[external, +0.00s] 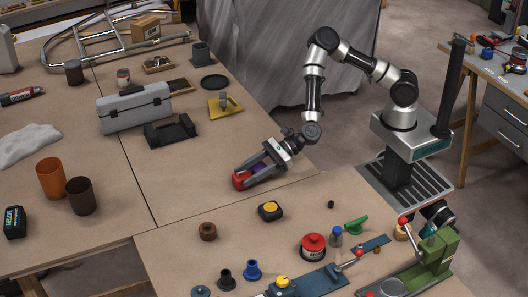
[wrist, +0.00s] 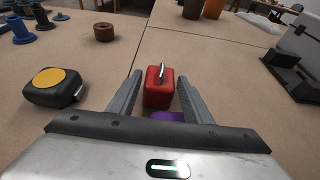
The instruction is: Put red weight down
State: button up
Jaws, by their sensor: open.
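The red weight (wrist: 158,88) is a small red block with a metal handle on top. It stands upright on the brown table in the wrist view, and shows in the external view (external: 240,180) near the table's front edge. My gripper (wrist: 158,88) is open, with one finger on each side of the weight and visible gaps between. In the external view my gripper (external: 252,170) reaches down low over the table at the weight. A purple thing (wrist: 168,116) lies just behind the weight, close to my gripper's palm, and is partly hidden.
A black tape measure with a yellow disc (wrist: 55,86) lies left of my gripper. A brown ring (wrist: 104,32) stands further off. A black holder (wrist: 290,75) and a grey toolbox (external: 135,108) stand on the other side. The table around the weight is mostly clear.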

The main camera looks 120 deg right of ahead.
aim_at(246, 172)
jog(key=shift+w, duration=0.1)
jog(key=shift+c, duration=0.2)
grip_shut()
jog(key=shift+r, duration=0.1)
notch_tip(246, 172, up, 9)
jog(key=p, duration=0.3)
jog(key=shift+d, duration=0.1)
jog(key=shift+w+d+r, duration=0.1)
jog(key=shift+d, duration=0.1)
jog(key=d+m+g+h+p, duration=0.4)
jog(key=d+m+h, duration=0.55)
jog(key=d, duration=1.05)
jog(key=shift+n, duration=0.25)
jog(key=f, duration=0.3)
jog(key=f+b, duration=0.1)
jog(key=f, duration=0.2)
jog(key=w+f, duration=0.1)
jog(key=f, duration=0.2)
jog(key=shift+a, duration=0.15)
